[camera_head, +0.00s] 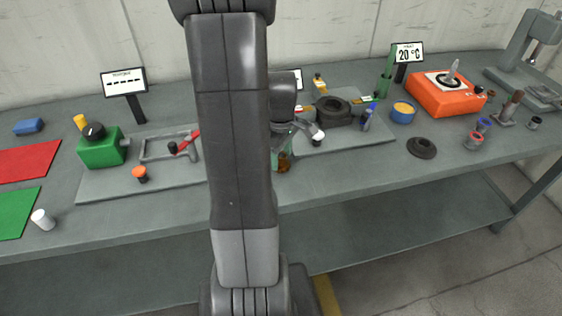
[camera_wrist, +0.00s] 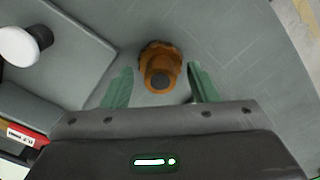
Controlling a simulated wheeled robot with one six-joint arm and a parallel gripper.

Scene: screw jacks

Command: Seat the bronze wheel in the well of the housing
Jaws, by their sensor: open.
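The bronze wheel (camera_wrist: 160,66) lies on the bench in the wrist view, with a lobed rim and a dark round centre. My gripper (camera_wrist: 162,84) is open, its two green fingers on either side of the wheel's near part, with visible gaps. I cannot tell the height of the fingertips above the bench. In the head view the wheel (camera_head: 284,162) shows just beside my green fingers, near the bench's front, partly hidden by my arm. A dark round body with a central opening, apparently the housing (camera_head: 334,111), stands on a grey plate behind and to the right.
A white-capped knob (camera_wrist: 22,45) stands on the plate (camera_wrist: 75,45) left of the wheel. A blue-handled item (camera_head: 369,117), a blue cup (camera_head: 402,113) and a dark ring (camera_head: 421,148) lie to the right. An orange box (camera_head: 440,98) stands farther right. Bench around the wheel is clear.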

